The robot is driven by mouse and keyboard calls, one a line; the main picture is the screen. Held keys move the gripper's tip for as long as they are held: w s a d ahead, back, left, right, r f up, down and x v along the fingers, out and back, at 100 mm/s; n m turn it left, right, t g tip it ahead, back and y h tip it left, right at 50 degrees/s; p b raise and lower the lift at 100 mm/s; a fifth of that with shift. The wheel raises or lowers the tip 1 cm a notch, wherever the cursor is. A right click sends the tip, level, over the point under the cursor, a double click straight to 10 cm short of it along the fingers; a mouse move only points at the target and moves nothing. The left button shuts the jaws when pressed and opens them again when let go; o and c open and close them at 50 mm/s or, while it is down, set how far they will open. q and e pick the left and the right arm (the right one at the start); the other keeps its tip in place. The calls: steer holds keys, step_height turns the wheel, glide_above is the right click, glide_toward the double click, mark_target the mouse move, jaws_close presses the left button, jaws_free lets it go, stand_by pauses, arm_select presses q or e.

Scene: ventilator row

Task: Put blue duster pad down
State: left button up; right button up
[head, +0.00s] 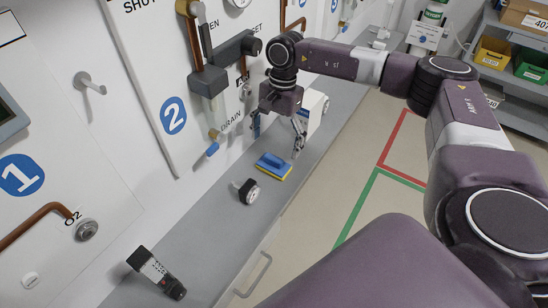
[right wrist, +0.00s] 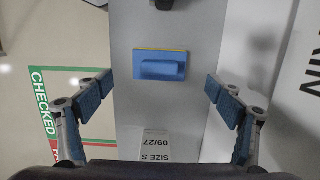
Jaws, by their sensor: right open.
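The blue duster pad (head: 273,166), with a yellow layer along its edge, lies flat on the grey counter (head: 215,215). In the right wrist view the blue duster pad (right wrist: 160,65) shows between and beyond the fingers, touching neither. My right gripper (head: 277,132) is open and empty above and behind the pad. In the right wrist view its fingers (right wrist: 160,95) are spread wide on both sides. My left gripper is not in view.
A black round knob-like part (head: 249,191) lies on the counter in front of the pad. A dark and white handheld device (head: 157,273) lies nearer. A white box (head: 314,110) stands behind the gripper. Wall panels with pipes and valves line the left.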

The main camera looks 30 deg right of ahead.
steer(key=r, duration=0.5)
steer(key=shift+w+d+r+b, duration=0.1)
steer(key=shift+d+r+b, duration=0.2)
steer(key=shift+d+b, duration=0.1)
steer(key=shift+f, duration=0.1)
